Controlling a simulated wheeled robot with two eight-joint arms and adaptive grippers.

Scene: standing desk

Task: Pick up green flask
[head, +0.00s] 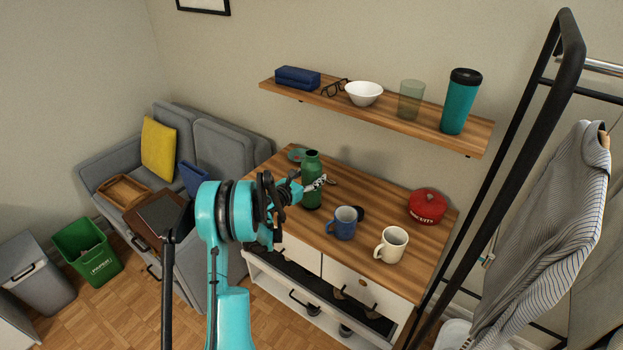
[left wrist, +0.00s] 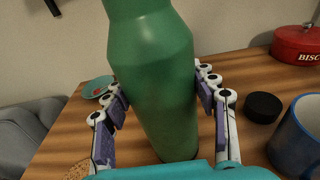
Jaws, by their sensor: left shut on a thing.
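The green flask (head: 312,168) stands upright on the wooden desk top (head: 375,190), toward its left back part. It fills the middle of the left wrist view (left wrist: 155,75), its top cut off by the frame. My left gripper (head: 318,184) reaches it from the left in the head view. Its fingers lie on both sides of the flask in the left wrist view (left wrist: 162,95), shut on its body. My right gripper is not in view.
A blue mug (head: 342,224), a white mug (head: 391,246), a dark round lid (left wrist: 263,107) and a red biscuit tin (head: 427,207) stand to the right on the desk. A shelf (head: 385,112) with a teal tumbler (head: 461,103) hangs above. A clothes rack (head: 545,110) stands at right.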

